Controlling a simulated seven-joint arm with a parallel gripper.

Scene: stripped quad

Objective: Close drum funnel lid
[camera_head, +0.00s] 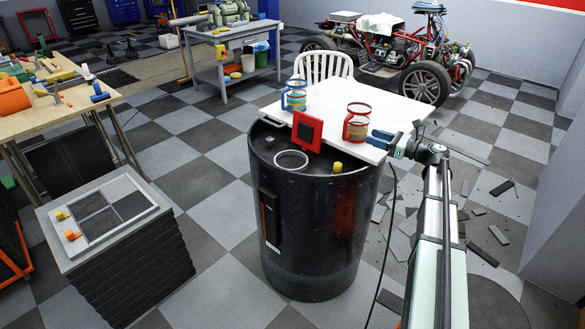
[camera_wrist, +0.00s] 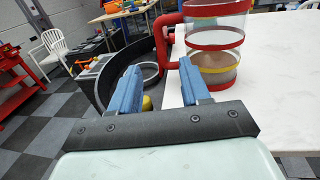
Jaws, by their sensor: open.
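The black drum (camera_head: 312,235) stands upright in the middle of the head view. A pale ring, seemingly the funnel opening (camera_head: 291,160), shows on its top. A red square plate with a dark centre, seemingly the raised lid (camera_head: 308,131), stands tilted up behind the ring, apparently open. My gripper (camera_head: 381,140) is right of the drum, near the table's front corner, apart from the plate. In the wrist view my gripper (camera_wrist: 159,68) is open with nothing between its blue fingers. The ring (camera_wrist: 150,70) shows beyond them; the plate is not clearly seen there.
A white table (camera_head: 390,105) adjoins the drum's back. A red-banded mug (camera_head: 356,122) stands close to my gripper, its handle (camera_wrist: 168,50) near the fingers in the wrist view. A blue-banded mug (camera_head: 294,95) is farther left. A yellow knob (camera_head: 337,167) sits at the drum's rim.

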